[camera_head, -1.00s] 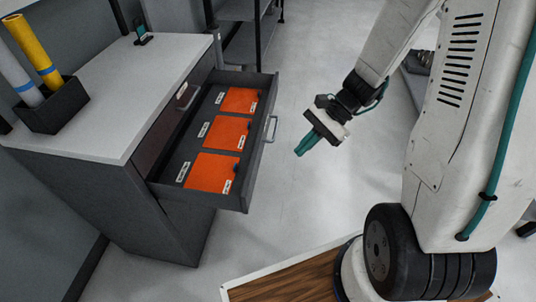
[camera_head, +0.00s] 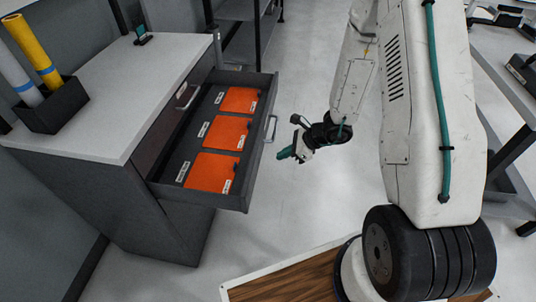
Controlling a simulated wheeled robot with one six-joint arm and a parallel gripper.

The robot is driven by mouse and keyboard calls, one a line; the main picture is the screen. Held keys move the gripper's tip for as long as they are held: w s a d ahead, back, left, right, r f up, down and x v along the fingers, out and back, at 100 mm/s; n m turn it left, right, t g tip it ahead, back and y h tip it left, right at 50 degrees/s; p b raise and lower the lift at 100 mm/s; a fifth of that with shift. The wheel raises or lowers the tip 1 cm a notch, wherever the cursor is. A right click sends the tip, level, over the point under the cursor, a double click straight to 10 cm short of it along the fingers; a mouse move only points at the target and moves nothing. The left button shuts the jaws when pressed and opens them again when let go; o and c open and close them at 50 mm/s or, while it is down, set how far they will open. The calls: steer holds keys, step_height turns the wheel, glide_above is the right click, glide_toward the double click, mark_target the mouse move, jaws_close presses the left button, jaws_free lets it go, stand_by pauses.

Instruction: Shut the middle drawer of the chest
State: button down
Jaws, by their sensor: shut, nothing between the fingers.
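The chest (camera_head: 110,195) is dark grey with a light grey top and stands at the left. Its middle drawer (camera_head: 205,200) is pulled far out toward the right, with orange squares lying in it. The drawer's handle (camera_head: 271,128) is a metal bar on the front panel. My gripper (camera_head: 281,155) has teal fingers that are shut and empty. It points left toward the drawer front, a little right of and below the handle in the picture, with a small visible gap. The chest front under the drawer is partly hidden.
A closed drawer above has its own handle (camera_head: 187,96). A black holder (camera_head: 55,106) with a yellow roll (camera_head: 32,50) and a grey roll stands on the chest top. A shelf rack (camera_head: 245,40) is behind. The floor (camera_head: 285,205) right of the drawer is clear.

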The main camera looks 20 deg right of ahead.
mark_target(259, 158)
steer(key=shift+w+a+f, duration=0.25)
steer(key=shift+w+a, duration=0.2)
steer(key=shift+a, duration=0.35)
steer(key=shift+w+a+f, duration=0.2)
steer(key=shift+w+a, duration=0.3)
steer(key=shift+a, duration=0.3)
steer(key=shift+w+a+f, duration=0.25)
steer(key=shift+w+a, duration=0.2)
steer(key=shift+a, duration=0.35)
